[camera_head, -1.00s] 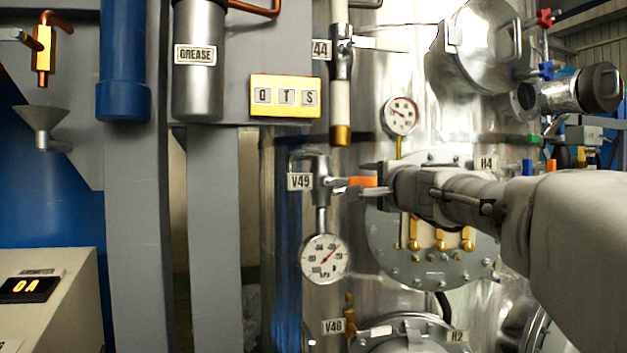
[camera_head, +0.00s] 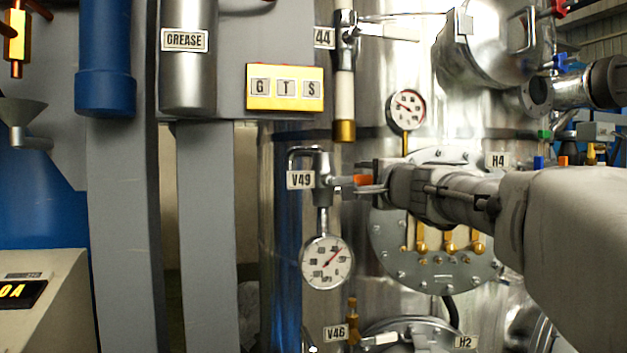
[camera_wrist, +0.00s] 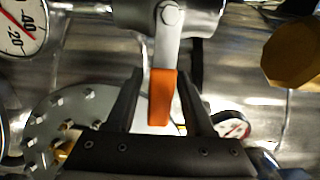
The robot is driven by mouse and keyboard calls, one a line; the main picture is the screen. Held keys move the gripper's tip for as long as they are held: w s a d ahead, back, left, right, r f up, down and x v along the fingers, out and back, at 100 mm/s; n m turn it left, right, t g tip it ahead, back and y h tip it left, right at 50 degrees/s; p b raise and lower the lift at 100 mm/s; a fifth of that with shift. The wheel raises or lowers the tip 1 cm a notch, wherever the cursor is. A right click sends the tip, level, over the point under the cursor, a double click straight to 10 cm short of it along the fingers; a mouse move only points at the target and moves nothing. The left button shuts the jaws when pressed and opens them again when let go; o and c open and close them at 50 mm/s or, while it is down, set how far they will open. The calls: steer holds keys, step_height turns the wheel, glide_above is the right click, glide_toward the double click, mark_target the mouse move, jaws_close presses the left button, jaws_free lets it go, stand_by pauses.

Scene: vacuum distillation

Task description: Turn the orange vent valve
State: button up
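The orange vent valve handle (camera_head: 362,180) sticks out to the right from the metal valve body (camera_head: 322,170) beside the V49 label. Only a short orange part shows there, past my gripper's fingers. In the wrist view, the orange handle (camera_wrist: 163,95) hangs from a metal lever bolted to the valve body (camera_wrist: 190,14). My gripper (camera_head: 362,182) reaches in from the right at the handle. In the wrist view, my gripper (camera_wrist: 163,82) has one finger on each side of the orange grip, with narrow gaps showing, so it is open around it.
A round gauge (camera_head: 327,262) hangs just below the valve. A bolted round flange (camera_head: 432,272) lies behind my gripper. Another gauge (camera_head: 406,109) and a vertical pipe (camera_head: 345,95) are above.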

jaws_close()
stand_by(1.2)
